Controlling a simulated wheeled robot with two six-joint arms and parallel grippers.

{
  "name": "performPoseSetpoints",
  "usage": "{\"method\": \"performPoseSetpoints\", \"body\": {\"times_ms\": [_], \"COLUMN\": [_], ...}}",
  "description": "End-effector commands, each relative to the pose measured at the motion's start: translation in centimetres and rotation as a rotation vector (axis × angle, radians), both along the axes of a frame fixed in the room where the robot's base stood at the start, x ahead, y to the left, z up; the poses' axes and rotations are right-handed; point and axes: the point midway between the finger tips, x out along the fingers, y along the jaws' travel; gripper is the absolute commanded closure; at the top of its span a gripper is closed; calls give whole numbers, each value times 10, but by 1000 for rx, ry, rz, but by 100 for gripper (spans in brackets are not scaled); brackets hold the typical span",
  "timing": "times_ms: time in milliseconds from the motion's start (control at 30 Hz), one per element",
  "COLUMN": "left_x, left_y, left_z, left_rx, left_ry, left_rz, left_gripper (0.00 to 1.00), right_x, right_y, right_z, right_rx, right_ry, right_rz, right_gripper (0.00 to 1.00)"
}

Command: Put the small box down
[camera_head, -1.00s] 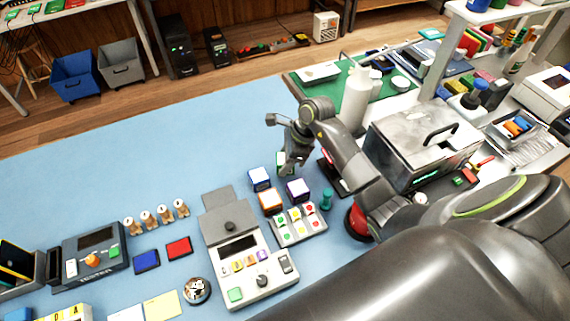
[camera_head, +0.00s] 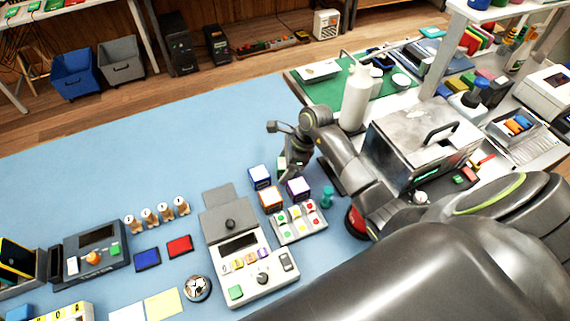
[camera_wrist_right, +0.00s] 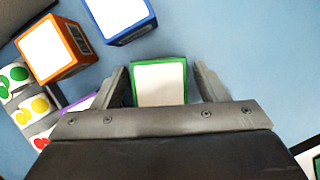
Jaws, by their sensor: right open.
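The small box is white-topped with green edges (camera_wrist_right: 160,84) and sits on the blue table between the fingers of my right gripper (camera_wrist_right: 164,88). The gripper is open, with a finger on either side of the box; a gap shows on the right, and contact on the left is hard to judge. In the head view the green box (camera_head: 281,162) is mostly hidden by my right gripper (camera_head: 292,168). A blue box (camera_head: 259,177), an orange box (camera_head: 270,198) and a purple box (camera_head: 298,188) stand close by. My left gripper is not in view.
A panel of coloured buttons (camera_head: 298,222) and a teal peg-like piece (camera_head: 327,197) stand just in front of the boxes. A grey device with a screen (camera_head: 240,262) is to the left. A metal case (camera_head: 420,145) stands at the right. The blue table's far left is clear.

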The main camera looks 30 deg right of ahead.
Motion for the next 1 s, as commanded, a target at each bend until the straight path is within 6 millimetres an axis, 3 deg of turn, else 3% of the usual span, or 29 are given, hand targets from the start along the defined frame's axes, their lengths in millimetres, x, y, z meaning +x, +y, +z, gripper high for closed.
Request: {"method": "performPoseSetpoints", "body": {"times_ms": [233, 700, 1000], "left_x": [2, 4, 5], "left_y": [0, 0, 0], "left_z": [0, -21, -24], "left_rx": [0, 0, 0], "left_ry": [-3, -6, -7], "left_rz": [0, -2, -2], "left_gripper": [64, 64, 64], "right_x": [-1, -16, -20], "right_y": [-4, -36, -42], "right_z": [10, 95, 114], "right_rx": [-3, -5, 0], "right_ry": [-3, -4, 0], "right_rz": [-1, 0, -1], "right_gripper": [33, 33, 33]}}
